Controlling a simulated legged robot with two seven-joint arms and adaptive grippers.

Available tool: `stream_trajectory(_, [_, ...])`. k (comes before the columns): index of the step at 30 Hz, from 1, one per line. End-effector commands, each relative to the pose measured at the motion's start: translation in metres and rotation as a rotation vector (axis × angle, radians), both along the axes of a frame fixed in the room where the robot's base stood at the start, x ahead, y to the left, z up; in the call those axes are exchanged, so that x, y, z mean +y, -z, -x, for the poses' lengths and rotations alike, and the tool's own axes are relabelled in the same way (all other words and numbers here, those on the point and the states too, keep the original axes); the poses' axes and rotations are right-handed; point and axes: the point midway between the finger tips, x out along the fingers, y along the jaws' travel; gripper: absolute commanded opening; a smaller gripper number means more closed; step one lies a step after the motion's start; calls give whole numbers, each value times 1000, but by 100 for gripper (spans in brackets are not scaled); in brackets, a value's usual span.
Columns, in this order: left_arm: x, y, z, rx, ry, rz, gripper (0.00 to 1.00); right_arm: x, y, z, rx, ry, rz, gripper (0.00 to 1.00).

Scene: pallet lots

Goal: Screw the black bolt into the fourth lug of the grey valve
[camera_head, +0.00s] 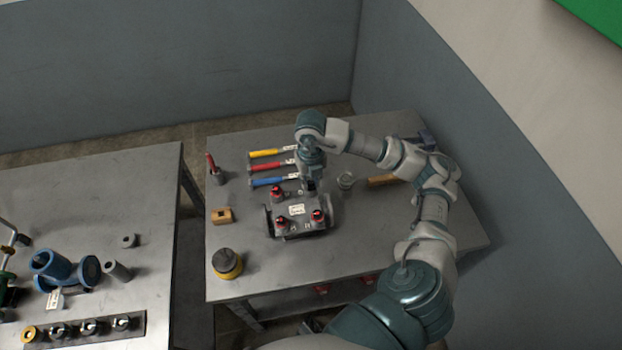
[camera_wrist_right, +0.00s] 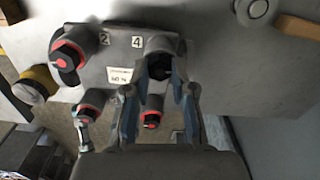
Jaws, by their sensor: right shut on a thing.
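The grey valve (camera_head: 297,209) sits on the right-hand table, with a white label and red-marked black bolts on three lugs. In the right wrist view the valve body (camera_wrist_right: 120,60) shows the numbers 2 and 4. My right gripper (camera_head: 310,187) points down at the valve's far right corner. In the right wrist view its fingers (camera_wrist_right: 158,80) are shut on the black bolt (camera_wrist_right: 158,71), right at the lug beside the 4. The fingers partly hide the bolt, so I cannot tell how deep it sits. My left gripper is not in view.
Yellow, red and blue-handled tools (camera_head: 272,167) lie behind the valve. A wooden block (camera_head: 221,216) and a yellow-black round item (camera_head: 227,263) are to its left. A second table (camera_head: 150,210) holds blue pipe fittings (camera_head: 63,270).

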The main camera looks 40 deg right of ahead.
Motion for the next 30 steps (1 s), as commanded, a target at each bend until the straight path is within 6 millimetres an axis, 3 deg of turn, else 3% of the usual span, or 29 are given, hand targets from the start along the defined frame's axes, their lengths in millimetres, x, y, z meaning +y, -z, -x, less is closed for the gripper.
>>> stream_trajectory(1, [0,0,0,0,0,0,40,-2,-1,-2,-8,5,3,0])
stream_trajectory(2, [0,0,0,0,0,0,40,-2,-1,-2,-8,5,3,29])
stream_trajectory(3, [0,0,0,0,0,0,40,-2,-1,-2,-8,4,3,39])
stream_trajectory(4, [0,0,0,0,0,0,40,-2,-1,-2,-8,3,3,42])
stream_trajectory(14, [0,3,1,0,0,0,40,0,-1,0,-5,-44,3,42])
stream_trajectory(30, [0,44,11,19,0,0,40,2,2,2,-3,-1082,2,42])
